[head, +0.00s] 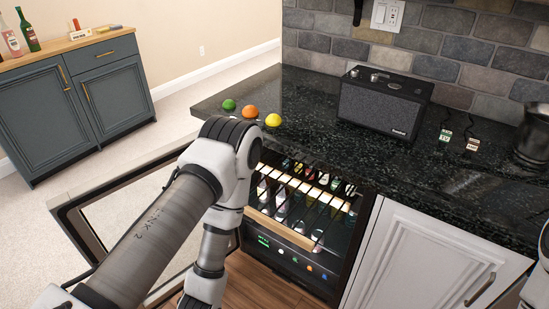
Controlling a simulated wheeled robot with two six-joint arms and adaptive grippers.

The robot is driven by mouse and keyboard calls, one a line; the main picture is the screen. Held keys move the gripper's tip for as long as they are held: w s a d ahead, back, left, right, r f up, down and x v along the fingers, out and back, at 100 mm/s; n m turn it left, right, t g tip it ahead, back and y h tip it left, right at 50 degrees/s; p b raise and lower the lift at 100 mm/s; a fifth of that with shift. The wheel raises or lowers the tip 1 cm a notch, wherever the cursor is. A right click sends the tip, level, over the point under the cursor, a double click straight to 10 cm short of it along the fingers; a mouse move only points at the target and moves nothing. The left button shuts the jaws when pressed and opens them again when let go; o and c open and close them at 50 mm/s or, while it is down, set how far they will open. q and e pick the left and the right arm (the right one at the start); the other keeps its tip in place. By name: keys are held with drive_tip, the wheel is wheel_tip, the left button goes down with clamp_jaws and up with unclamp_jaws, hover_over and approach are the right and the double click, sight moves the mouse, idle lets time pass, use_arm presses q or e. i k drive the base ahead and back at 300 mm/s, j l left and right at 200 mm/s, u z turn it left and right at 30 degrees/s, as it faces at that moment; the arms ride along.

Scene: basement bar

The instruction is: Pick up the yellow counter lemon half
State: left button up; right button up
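The yellow lemon half (273,120) lies on the dark granite counter (300,95) near its front left part. It is the rightmost of three small round fruits, beside the orange one (250,111). My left arm reaches in from the lower left, and its upper bend is just in front of and below the fruits. The arm then runs down in front of the open wine cooler. My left gripper is out of the frame at the bottom. At the right edge only small parts of my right arm show; the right gripper is not visible.
A green fruit (229,104) lies left of the orange one. A black speaker (385,103), small tags (445,135) and a dark pot (533,138) stand farther right. The wine cooler (300,205) below has its door (75,225) swung open left. A blue cabinet (75,100) stands back left.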

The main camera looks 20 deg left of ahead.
sight(273, 119)
drive_tip(key=u, duration=1)
